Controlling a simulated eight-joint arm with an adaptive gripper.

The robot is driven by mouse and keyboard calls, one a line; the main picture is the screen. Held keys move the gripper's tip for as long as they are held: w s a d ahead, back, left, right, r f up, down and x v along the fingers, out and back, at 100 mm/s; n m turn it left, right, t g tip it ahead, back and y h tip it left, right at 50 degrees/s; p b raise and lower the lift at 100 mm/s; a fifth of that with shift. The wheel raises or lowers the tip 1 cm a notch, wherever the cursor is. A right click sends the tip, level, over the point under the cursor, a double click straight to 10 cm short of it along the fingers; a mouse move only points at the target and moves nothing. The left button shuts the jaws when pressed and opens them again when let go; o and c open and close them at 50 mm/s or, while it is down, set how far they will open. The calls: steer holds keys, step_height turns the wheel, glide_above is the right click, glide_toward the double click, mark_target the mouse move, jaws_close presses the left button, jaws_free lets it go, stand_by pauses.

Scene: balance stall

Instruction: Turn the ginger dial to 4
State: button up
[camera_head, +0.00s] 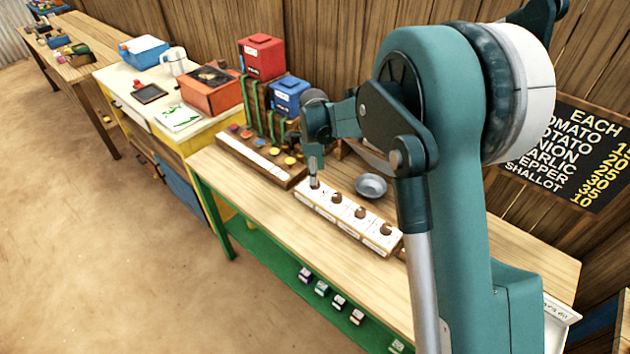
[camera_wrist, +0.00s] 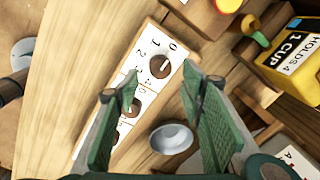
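A white panel (camera_head: 348,214) on the wooden bench carries a row of several brown dials. It also shows in the wrist view (camera_wrist: 143,103), with printed numbers beside the dials. The end dial (camera_wrist: 160,65) has a pale pointer mark, whose exact setting I cannot tell. My gripper (camera_wrist: 160,74) is open, with its two green fingers apart on either side of this dial in the picture. In the head view my gripper (camera_head: 315,168) points down at the panel's left end; contact is unclear. No name label is readable, so I cannot tell which dial is ginger.
A metal bowl (camera_head: 370,186) stands behind the panel. A dark wooden rack (camera_head: 262,158) with coloured knobs is to the left. A yellow measuring box (camera_wrist: 292,62) is at the wrist view's right. The bench front is clear.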

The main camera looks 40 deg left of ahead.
steer(key=shift+w+a+f, duration=0.1)
steer(key=shift+w+f, duration=0.05)
steer(key=shift+f, duration=2.4)
steer(key=c, duration=0.9)
